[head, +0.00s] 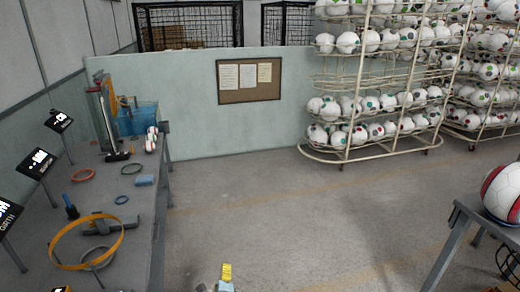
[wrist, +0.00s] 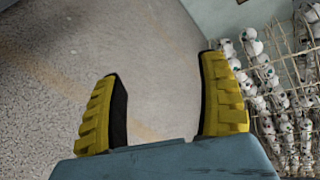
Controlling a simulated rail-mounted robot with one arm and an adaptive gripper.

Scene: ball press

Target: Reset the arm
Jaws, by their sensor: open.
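My gripper (wrist: 160,105) shows in the wrist view with its two yellow, black-padded fingers spread wide apart. It is open and nothing is between the fingers; behind them are bare grey floor and, at the right, racks of balls. In the head view only a small yellow part of my gripper (head: 227,272) shows at the bottom edge, over the floor. The rest of my arm is out of frame there.
A grey workbench (head: 155,215) with rings, gauges and a blue device (head: 138,118) stands at left. A red and white ball (head: 503,192) rests on a stand at right. Ball racks (head: 365,80) and a low wall (head: 190,110) stand behind. The floor between is clear.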

